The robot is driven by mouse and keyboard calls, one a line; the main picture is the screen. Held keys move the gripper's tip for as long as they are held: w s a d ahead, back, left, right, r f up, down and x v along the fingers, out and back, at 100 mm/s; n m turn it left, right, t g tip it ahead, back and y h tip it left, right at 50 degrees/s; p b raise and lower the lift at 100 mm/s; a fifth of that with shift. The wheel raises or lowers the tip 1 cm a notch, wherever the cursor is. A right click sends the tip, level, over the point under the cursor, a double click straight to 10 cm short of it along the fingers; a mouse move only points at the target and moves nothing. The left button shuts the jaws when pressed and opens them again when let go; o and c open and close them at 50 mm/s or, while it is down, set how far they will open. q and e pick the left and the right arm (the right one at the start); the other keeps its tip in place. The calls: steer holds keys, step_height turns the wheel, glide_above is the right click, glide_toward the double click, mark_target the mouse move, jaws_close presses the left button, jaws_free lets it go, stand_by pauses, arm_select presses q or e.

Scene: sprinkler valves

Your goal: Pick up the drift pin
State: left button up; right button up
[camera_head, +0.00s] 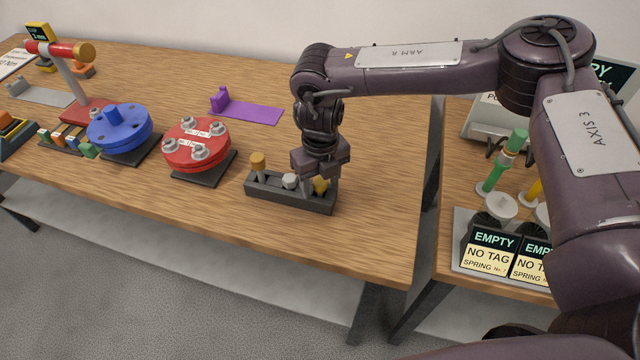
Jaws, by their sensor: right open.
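A dark grey tool tray (262,194) sits near the front edge of the wooden table. An upright pin with a brass-yellow head (258,162) stands at its left end. A silver round-headed piece (290,181) is in its middle, and another brass-yellow piece (321,186) is at its right end. I cannot tell for certain which of these is the drift pin. My right gripper (321,178) points down over the right end of the tray, open, around or just above the right yellow piece. The fingers partly hide that piece, so contact is unclear. My left gripper is out of view.
A red flange with bolts (192,154) and a blue flange (118,134) stand left of the tray. A purple bracket (247,110) lies behind. A second table at right holds a green cylinder (508,150) and EMPTY signs (493,240). A gap separates the tables.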

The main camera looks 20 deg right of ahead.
steer(key=c, duration=1.1)
steer(key=shift+r, duration=0.1)
